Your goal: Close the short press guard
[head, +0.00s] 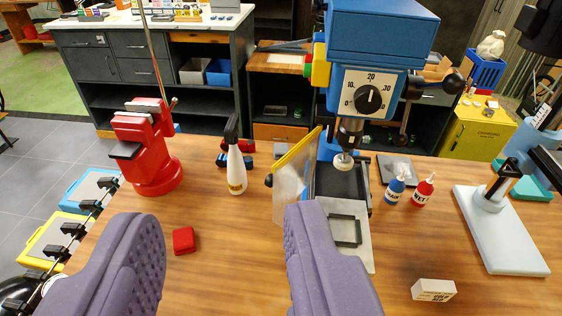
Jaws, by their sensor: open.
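The blue press (376,75) stands at the back of the wooden bench, with a dial on its front and a spindle above its grey base plate (364,248). Its guard (291,190) is a clear panel with a yellow top edge. The guard stands upright along the left side of the press and leaves the front of the spindle uncovered. A black knob shows at its left edge. My gripper (216,222) is open and empty, its two purple padded fingers wide apart in the foreground. The right finger's tip appears just in front of the guard's lower edge; I cannot tell whether they touch.
A red vise (146,150) stands at the left. A white spray bottle (235,168) stands left of the guard, and a small red box (184,240) lies between my fingers. Blue (395,190) and red (423,190) bottles, a white box (433,290) and a pale stand (500,228) are at the right.

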